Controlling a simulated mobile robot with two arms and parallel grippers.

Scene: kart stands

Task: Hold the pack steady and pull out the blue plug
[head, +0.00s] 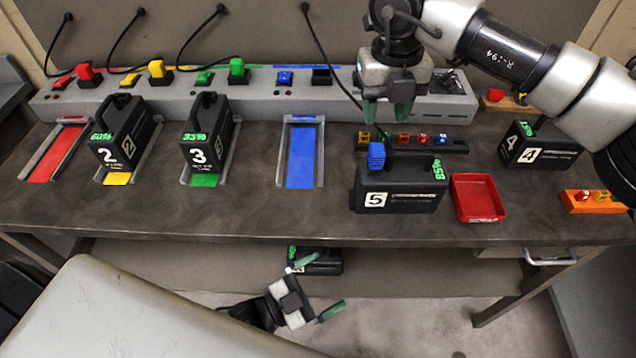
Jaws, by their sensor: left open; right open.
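The blue plug (376,156) sits on the top left of the black pack marked 5 (415,199), which stands upright on the workbench right of the empty blue bay (301,157). A black cable runs from the back wall down toward the plug; its lower part is partly hidden by my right gripper. My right gripper (387,112) is open and empty, pointing down, above the plug in the picture and apart from it. My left gripper (318,287) is open and empty, low in front of the bench edge, away from the pack.
Packs 2 (122,146) and 3 (208,145) stand in yellow and green bays; the red bay (56,152) is empty. A red tray (477,198) is close right of pack 5. Pack 4 (541,147) stands farther right. A small-parts rack (458,147) lies behind pack 5.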

